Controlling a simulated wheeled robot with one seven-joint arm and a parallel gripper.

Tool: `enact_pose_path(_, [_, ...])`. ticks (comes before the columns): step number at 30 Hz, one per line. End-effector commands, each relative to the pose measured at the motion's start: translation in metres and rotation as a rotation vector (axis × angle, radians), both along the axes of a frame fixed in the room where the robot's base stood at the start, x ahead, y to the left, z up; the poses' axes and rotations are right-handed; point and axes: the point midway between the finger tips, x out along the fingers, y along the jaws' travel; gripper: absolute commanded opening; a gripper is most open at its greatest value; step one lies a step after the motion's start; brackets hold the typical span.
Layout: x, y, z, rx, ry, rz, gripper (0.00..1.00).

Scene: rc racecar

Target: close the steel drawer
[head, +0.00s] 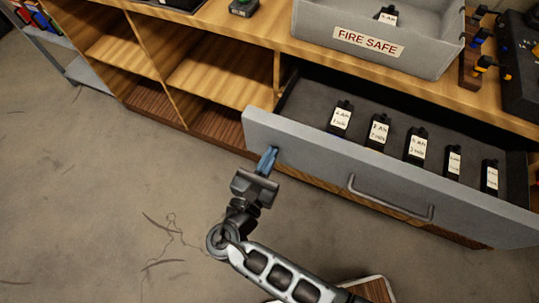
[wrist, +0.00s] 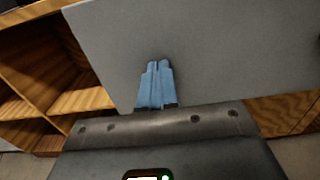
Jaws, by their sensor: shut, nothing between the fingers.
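The steel drawer (head: 310,155) stands pulled out from the wooden workbench in the head view, with a grey front and a bar handle (head: 390,200). Several black items with white labels (head: 415,147) lie inside it. My gripper (head: 268,160) is shut and empty, with its blue fingertips at the left end of the drawer front. In the wrist view the shut fingers (wrist: 156,68) point at the plain grey drawer front (wrist: 210,50). I cannot tell for sure whether the tips touch it. The handle is not seen in the wrist view.
A grey bin marked FIRE SAFE (head: 375,45) stands on the bench top (head: 240,28) above the drawer. Open wooden shelves (head: 215,85) are left of the drawer. Tools (head: 483,62) stand at the far right. The concrete floor (head: 90,200) at left is clear.

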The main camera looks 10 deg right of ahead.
Motion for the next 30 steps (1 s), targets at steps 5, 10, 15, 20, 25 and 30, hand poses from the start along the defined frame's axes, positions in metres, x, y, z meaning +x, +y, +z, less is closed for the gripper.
enact_pose_path(5, [0.01, -0.008, 0.001, 0.0, 0.0, -0.003, 0.0])
enact_pose_path(10, [0.033, -0.025, 0.001, 0.0, 0.0, -0.006, 0.0])
enact_pose_path(15, [0.066, -0.05, 0.0, 0.002, -0.001, -0.007, 0.0])
enact_pose_path(20, [0.1, -0.075, -0.001, 0.001, -0.002, -0.007, 0.0])
enact_pose_path(25, [0.131, -0.097, -0.002, 0.0, -0.001, -0.005, 0.0])
enact_pose_path(30, [0.155, -0.114, -0.002, 0.0, -0.001, -0.004, 0.0])
